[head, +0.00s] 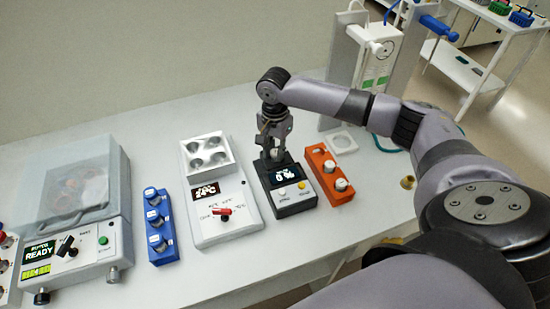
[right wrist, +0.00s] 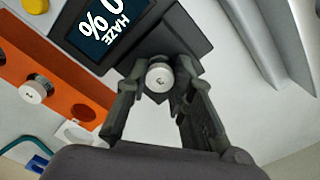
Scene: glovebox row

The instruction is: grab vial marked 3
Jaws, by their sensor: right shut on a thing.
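My right gripper (head: 273,153) is over the back of the black haze meter (head: 291,203), fingers pointing down. It is shut on a white-capped vial (right wrist: 158,77), which shows between the fingertips in the right wrist view. I cannot read a mark on its cap. Its lower part is hidden, so I cannot tell whether it sits in the meter's well. The orange rack (head: 319,152) stands just right of the meter and holds two white-capped vials, one nearer (head: 342,185) and one farther (head: 328,166). Their numbers are not legible in the head view. My left gripper is out of view.
A white heater block (head: 222,210) with a red knob stands left of the meter. Left of it are a blue rack (head: 161,240) and a lidded machine (head: 78,255). A white square plate (head: 342,143) lies behind the orange rack. A small brass-coloured piece (head: 407,182) stands at right.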

